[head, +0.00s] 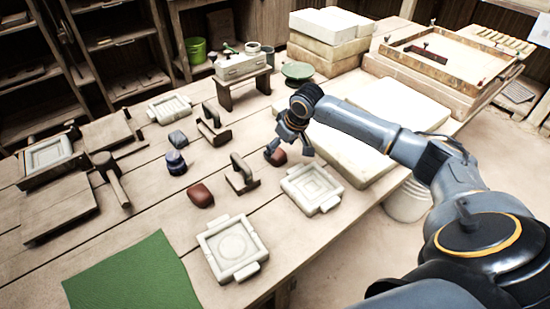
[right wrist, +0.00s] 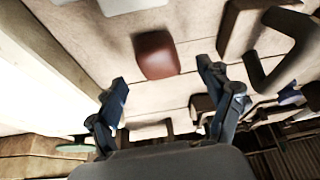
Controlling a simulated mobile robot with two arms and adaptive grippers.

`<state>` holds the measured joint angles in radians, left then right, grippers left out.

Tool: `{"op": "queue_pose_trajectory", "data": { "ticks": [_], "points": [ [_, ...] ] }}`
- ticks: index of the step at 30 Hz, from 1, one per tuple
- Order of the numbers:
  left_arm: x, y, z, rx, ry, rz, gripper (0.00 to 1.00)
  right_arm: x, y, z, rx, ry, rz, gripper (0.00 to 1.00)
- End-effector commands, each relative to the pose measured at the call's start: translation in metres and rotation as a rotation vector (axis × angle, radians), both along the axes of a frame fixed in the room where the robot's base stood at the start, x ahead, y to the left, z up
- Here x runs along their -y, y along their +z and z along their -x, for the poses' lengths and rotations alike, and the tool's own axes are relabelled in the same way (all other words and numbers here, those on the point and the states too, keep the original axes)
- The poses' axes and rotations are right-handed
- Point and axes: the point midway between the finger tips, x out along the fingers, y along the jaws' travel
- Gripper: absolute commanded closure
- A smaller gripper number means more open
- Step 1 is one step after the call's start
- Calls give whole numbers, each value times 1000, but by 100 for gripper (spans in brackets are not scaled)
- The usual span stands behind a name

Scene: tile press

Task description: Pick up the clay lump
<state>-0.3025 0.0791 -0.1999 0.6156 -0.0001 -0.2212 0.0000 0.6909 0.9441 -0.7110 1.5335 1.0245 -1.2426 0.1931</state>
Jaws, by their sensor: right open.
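A reddish-brown clay lump (head: 278,158) lies on the wooden table, partly hidden behind a finger of my right gripper (head: 290,148). In the right wrist view, a red-brown lump (right wrist: 157,55) lies on the table beyond the fingertips. There my right gripper (right wrist: 162,77) is open, with its two fingers spread apart and nothing between them. The lump sits ahead of the gap, apart from the fingers. A second reddish-brown lump (head: 200,195) lies farther left on the table. My left gripper does not show.
A wooden stamp with a handle (head: 242,180) stands just left of the nearer lump. A pale square mould (head: 312,188) lies in front of it, another mould (head: 232,248) nearer. A large pale slab (head: 390,110) is to the right. A green cloth (head: 133,278) lies at front left.

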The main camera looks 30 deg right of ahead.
Motion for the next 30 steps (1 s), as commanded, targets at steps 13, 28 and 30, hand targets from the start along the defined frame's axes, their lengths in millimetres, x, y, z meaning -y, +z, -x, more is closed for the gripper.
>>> {"op": "queue_pose_trajectory", "data": {
  "ticks": [13,28,30],
  "points": [
    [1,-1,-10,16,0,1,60,-1,-44,-18,-1,1,2,20],
    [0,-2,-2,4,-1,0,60,-1,-43,-18,1,1,1,90],
    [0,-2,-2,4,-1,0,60,-1,-43,-18,1,1,1,90]
  ]
}}
